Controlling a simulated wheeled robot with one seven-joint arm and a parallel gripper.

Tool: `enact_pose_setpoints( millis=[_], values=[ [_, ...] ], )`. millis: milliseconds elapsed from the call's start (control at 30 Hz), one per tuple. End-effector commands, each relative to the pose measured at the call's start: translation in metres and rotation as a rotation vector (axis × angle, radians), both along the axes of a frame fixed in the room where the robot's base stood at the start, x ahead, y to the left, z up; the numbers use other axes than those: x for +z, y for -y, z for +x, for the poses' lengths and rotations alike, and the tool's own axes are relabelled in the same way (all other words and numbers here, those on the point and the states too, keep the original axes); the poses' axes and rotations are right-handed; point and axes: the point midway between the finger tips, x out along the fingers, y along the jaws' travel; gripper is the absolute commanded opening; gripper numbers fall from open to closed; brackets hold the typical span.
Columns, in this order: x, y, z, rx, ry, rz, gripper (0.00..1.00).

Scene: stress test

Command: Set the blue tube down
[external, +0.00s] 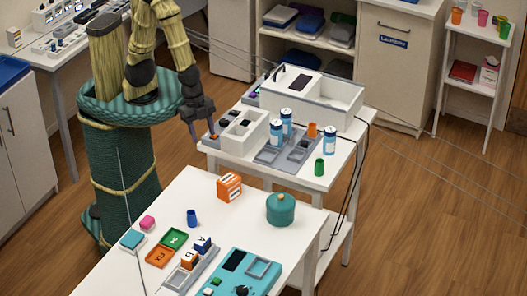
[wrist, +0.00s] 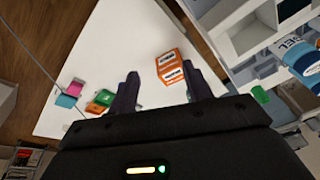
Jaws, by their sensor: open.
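A small blue tube (external: 192,218) stands upright on the front white table in the external view. It is apart from my gripper, and I cannot make it out in the wrist view. My gripper (external: 201,125) is above the left end of the rear white table. In the wrist view my gripper (wrist: 162,92) has its two dark fingers spread, with nothing held between them. An orange box with white labels (wrist: 171,67) shows beyond the fingers.
The front table (external: 190,188) holds the orange box (external: 229,186), a teal pot (external: 281,208), a green tray (external: 174,239), an orange tray (external: 160,257) and a pink block (external: 147,223). Blue-and-white cans (external: 330,139) and a white bin (external: 345,101) crowd the rear table.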

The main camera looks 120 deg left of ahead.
Motion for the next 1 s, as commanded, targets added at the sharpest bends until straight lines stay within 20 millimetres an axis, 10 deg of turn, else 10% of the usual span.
enact_pose_setpoints(
  millis=[367,1000],
  values=[
    [0.057,-0.08,-0.021,0.505,-0.007,-0.068,0.5],
    [0.059,-0.083,-0.023,0.532,-0.01,-0.068,0.5]
  ],
)
